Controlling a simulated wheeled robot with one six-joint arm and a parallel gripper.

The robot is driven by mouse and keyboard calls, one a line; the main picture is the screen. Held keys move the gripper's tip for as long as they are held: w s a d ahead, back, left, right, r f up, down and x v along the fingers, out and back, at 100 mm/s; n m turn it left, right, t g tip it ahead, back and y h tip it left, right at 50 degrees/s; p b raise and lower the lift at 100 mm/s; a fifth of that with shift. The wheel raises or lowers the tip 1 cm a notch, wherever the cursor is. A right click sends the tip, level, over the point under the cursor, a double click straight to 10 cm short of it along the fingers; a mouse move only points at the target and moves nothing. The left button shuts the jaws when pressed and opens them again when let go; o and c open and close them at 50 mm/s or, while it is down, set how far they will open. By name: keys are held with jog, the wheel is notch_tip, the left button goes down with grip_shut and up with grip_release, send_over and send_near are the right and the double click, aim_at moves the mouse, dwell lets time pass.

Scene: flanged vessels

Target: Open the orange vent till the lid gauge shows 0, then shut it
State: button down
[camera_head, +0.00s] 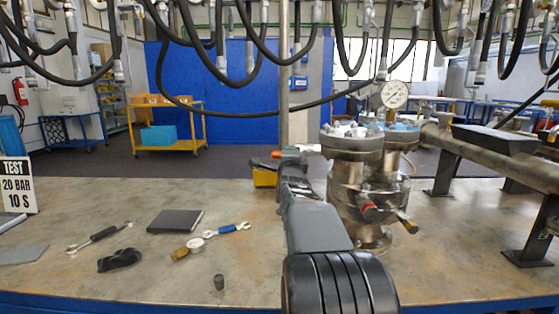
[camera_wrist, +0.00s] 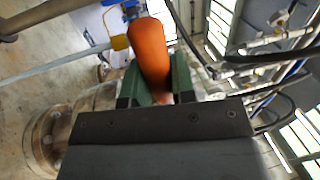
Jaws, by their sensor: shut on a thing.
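The orange vent handle (camera_wrist: 150,50) shows large in the wrist view, with a yellow fitting and a blue part by its far end. My gripper (camera_wrist: 158,78) is shut on it, one green jaw on each side. The lid gauge (camera_head: 394,94) is a round white dial standing above the vessel lids. Its needle is too small to read for sure.
A second vessel stands close behind, with red and yellow handles (camera_head: 368,210) low in front. A horizontal pipe (camera_head: 480,160) lies at right. Tools, a dark notebook (camera_head: 175,221) and a test sign (camera_head: 17,186) are on the bench at left. Black hoses (camera_head: 220,70) hang overhead.

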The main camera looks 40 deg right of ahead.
dwell(0.4)
jog(key=c, duration=1)
grip_release()
jog(key=shift+o, duration=0.2)
jog(key=shift+s, duration=0.1)
jog(key=v, duration=1.3)
jog(key=shift+s+a, duration=0.25)
